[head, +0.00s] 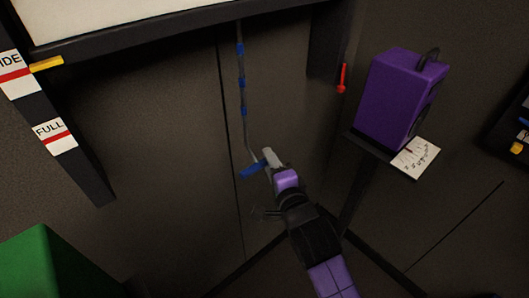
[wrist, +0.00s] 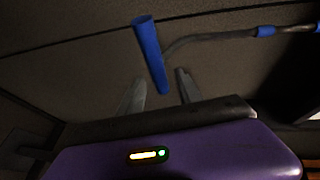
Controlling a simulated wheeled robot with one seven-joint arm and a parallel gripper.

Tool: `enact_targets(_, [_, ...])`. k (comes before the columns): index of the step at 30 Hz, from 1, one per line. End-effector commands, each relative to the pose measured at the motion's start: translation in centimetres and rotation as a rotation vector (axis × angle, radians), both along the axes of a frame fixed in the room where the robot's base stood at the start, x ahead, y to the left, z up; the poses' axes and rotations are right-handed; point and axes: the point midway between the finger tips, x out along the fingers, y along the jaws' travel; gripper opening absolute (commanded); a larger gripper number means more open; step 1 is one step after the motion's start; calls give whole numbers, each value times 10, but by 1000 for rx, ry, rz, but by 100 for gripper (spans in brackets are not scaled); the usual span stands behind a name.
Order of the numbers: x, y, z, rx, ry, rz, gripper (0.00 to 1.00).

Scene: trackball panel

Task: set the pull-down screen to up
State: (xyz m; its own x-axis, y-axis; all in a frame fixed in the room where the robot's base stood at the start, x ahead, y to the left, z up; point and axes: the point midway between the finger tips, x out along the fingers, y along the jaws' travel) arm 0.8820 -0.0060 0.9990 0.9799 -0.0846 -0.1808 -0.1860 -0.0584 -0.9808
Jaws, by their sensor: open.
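The pull-down screen (head: 150,14) is a pale sheet with a dark bottom bar (head: 160,36) at the top left of the head view. A grey cord with blue bands (head: 242,84) hangs from the bar and ends in a blue bar handle (head: 250,171). A yellow pointer (head: 47,64) at the bar's left end is beside a label reading "IDE", its start cut off. My gripper (head: 266,158) is open at the handle. In the wrist view the blue handle (wrist: 148,48) stands tilted, its lower end between the fingertips (wrist: 160,76); contact cannot be told.
A dark side rail carries a lower label "FULL" (head: 54,136). A purple box (head: 398,100) stands on a shelf at right, with a white dial card (head: 416,157) beside it. A red pointer (head: 342,78) hangs near it. A green block (head: 42,268) is at lower left.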

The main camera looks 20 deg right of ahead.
Motion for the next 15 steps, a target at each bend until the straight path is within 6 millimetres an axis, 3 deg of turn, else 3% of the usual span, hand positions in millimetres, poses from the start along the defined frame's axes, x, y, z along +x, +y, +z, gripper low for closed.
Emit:
enact_targets(7, [37,-3,-5,-1,-1,0,41])
enact_targets(15, [51,-4,-9,-1,0,0,41])
